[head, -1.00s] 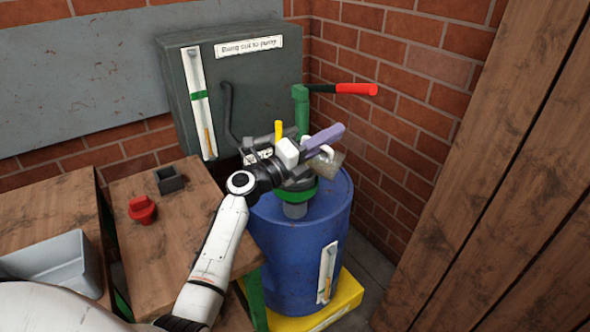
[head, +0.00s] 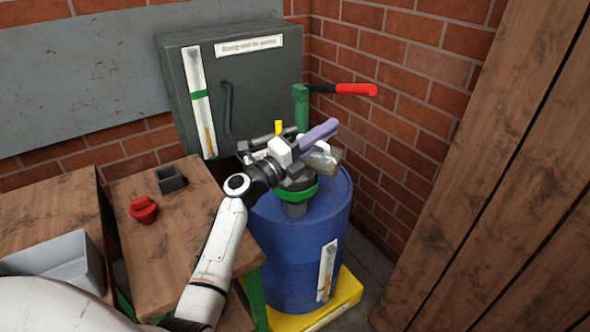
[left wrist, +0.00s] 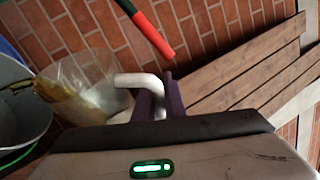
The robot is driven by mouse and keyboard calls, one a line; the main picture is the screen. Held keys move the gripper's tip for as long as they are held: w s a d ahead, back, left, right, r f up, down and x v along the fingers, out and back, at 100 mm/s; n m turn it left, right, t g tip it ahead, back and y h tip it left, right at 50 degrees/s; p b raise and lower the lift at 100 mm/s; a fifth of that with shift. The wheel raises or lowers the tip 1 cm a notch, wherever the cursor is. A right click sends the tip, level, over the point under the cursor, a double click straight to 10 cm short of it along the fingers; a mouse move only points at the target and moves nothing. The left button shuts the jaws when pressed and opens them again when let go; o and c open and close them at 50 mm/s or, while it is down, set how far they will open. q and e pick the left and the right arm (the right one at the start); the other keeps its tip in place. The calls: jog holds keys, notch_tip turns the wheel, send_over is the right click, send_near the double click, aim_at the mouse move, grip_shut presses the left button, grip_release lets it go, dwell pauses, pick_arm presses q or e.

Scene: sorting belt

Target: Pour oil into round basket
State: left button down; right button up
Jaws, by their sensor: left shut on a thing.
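My left gripper (head: 318,137) has purple fingers and is shut on the white handle of a clear jug (head: 322,158). In the left wrist view the jug (left wrist: 82,80) is tilted, with its mouth side toward the left. Yellowish oil (left wrist: 48,90) shows at that end, next to the round basket (left wrist: 30,110). In the head view the round basket (head: 299,192), with a green rim, sits on top of the blue barrel (head: 300,250), below the gripper and partly hidden by it. My right gripper is not in view.
A green pump post with a red handle (head: 355,89) rises behind the barrel. A grey cabinet (head: 255,80) stands behind on the left. A wooden table (head: 185,225) holds a red part (head: 143,209) and a dark box (head: 170,179). Brick wall and wooden boards close off the right.

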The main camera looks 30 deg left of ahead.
pick_arm(q)
jog(key=shift+s+a+r+n+t+y+p, duration=0.15)
jog(key=shift+a+r+n+t+y+p, duration=0.2)
jog(key=shift+n, duration=0.25)
dwell(0.7)
jog(key=shift+s+a+r+n+t+y+p, duration=0.1)
jog(key=shift+a+r+n+t+y+p, duration=0.15)
jog(key=shift+a+n, duration=0.45)
jog(key=shift+s+a+r+n+t+y+p, duration=0.1)
jog(key=shift+a+r+n+t+p, duration=0.25)
jog(key=shift+a+n, duration=0.35)
dwell(0.3)
jog(key=shift+a+r+n, duration=0.1)
jog(key=shift+a+n, duration=0.05)
jog(key=shift+n, duration=0.25)
jog(key=shift+s+a+r+n+t+y+p, duration=0.15)
jog(key=shift+a+n+t+y+p, duration=0.15)
jog(key=shift+a+n+y, duration=0.4)
jog(key=shift+s+a+r+n+t+y+p, duration=0.2)
jog(key=shift+a+n+y, duration=0.3)
jog(key=shift+n, duration=0.4)
jog(key=shift+s+a+f+n+t+y+p, duration=0.15)
jog(key=shift+a+n+t+y+p, duration=0.1)
jog(key=shift+a+n+y, duration=0.85)
jog(key=shift+a+f+n+t+y+p, duration=0.2)
jog(key=shift+a+n+y, duration=0.4)
jog(key=shift+a+n, duration=0.95)
jog(key=shift+d+r+n, duration=0.1)
jog(key=shift+d+n, duration=0.25)
jog(key=shift+d, duration=0.1)
